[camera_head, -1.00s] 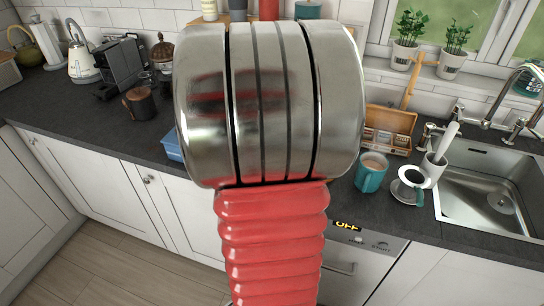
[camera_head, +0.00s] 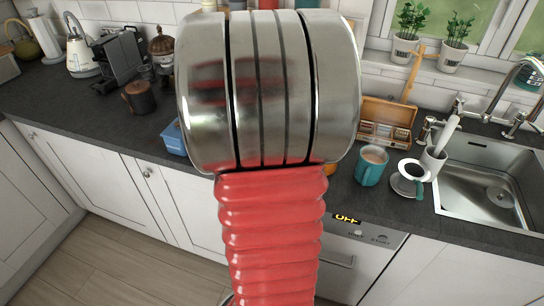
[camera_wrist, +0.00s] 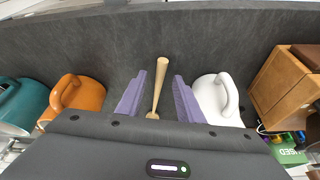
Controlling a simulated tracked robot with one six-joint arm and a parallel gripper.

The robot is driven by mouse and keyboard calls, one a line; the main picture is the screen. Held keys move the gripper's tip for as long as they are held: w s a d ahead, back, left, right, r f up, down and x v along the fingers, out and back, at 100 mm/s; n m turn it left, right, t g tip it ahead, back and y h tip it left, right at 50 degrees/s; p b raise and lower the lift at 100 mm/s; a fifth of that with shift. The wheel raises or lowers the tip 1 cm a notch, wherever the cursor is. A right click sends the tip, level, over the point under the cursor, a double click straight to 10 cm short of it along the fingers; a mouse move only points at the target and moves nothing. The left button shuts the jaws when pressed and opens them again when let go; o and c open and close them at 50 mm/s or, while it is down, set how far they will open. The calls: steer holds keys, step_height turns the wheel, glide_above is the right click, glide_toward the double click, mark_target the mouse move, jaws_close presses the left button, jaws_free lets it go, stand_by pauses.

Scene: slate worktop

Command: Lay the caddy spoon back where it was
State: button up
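A slim pale wooden piece, which I take to be the caddy spoon (camera_wrist: 160,85), shows in the wrist view between the two purple fingers of my gripper (camera_wrist: 157,97). Clear gaps show on both sides of it, so the fingers are apart and not closed on it. Its lower end is near the gripper body's edge, and I cannot make out a bowl. Dark worktop (camera_wrist: 130,48) lies behind it. In the head view my own arm covers the middle, and neither the gripper nor the spoon shows.
In the wrist view an orange mug (camera_wrist: 78,94) stands left of the fingers and a white mug (camera_wrist: 218,98) right. A teal mug (camera_wrist: 20,106) is far left, a wooden box (camera_wrist: 284,88) far right. In the head view the sink (camera_head: 490,185) is at right.

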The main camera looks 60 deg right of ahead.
steer(key=v, duration=1.3)
steer(key=shift+r, duration=0.35)
steer(key=shift+a, duration=0.15)
steer(key=w+a+n+t+y, duration=0.1)
steer(key=w+a+n, duration=0.25)
steer(key=a, duration=0.55)
steer(key=w+a+r+n+t, duration=0.1)
steer(key=w+a+n+t, duration=0.1)
steer(key=a+n, duration=0.5)
steer(key=w+a+n+t+y, duration=0.1)
steer(key=w+a+n, duration=0.1)
steer(key=a, duration=0.9)
steer(key=s+a+n+t+y, duration=0.1)
steer(key=s+a+n+y, duration=0.1)
steer(key=a+n, duration=0.4)
steer(key=a, duration=0.4)
steer(key=shift+s+a+f+t, duration=0.15)
steer(key=shift+s+f+t, duration=0.15)
steer(key=shift+s, duration=0.05)
